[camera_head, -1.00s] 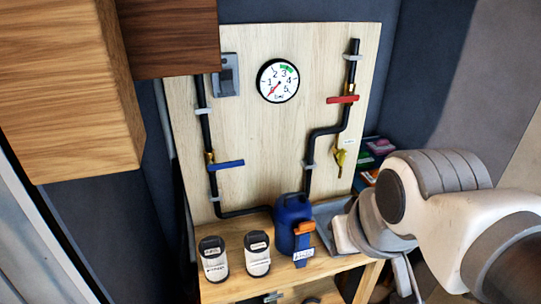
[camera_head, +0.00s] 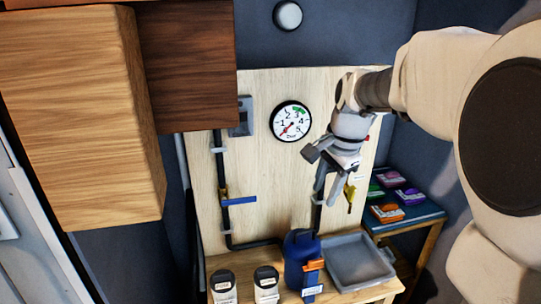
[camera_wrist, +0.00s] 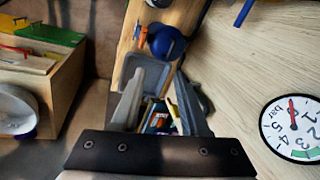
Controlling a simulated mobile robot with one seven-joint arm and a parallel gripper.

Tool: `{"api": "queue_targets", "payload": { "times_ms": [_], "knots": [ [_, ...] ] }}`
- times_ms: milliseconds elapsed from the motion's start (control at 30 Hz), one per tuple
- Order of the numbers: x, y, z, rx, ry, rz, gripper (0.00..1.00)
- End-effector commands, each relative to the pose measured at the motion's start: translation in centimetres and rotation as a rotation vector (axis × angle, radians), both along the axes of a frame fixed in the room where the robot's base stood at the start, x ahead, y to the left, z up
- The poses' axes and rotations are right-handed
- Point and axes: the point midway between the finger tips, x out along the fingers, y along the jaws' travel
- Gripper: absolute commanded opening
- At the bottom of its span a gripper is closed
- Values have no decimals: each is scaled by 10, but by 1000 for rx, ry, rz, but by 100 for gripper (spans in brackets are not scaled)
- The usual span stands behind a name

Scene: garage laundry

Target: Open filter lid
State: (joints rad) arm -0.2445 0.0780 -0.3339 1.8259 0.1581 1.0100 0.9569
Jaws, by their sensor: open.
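The blue filter housing (camera_head: 297,248) stands upright on the wooden bench, with an orange lever (camera_head: 314,266) on its front and a blue strap-like part with a white label below it. In the wrist view the filter's round blue top (camera_wrist: 168,42) shows beyond the fingers, with orange (camera_wrist: 141,36) beside it. My gripper (camera_head: 325,174) is open and empty, in front of the wood panel, above and slightly right of the filter. Both fingers (camera_wrist: 158,84) show apart in the wrist view, and neither touches the filter.
A grey tray (camera_head: 388,268) sits right of the filter and two white canisters (camera_head: 266,286) stand left of it. The panel carries black pipes, a blue handle (camera_head: 239,201), a yellow valve (camera_head: 350,192) and a gauge (camera_head: 291,121). A wooden cabinet (camera_head: 80,120) overhangs at upper left.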

Motion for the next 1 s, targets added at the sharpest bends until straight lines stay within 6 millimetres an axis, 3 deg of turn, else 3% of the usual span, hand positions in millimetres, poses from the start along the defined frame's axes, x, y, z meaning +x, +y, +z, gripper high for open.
{"api": "queue_targets", "payload": {
  "times_ms": [33, 200, 533, 1000],
  "knots": [
    [14, 1, -2, 2, 20, -53, 45],
    [45, 1, -11, 6, 56, -201, 45],
    [60, 2, -31, 7, 73, -271, 45],
    [78, 5, -128, 7, 73, -270, 45]
  ]
}}
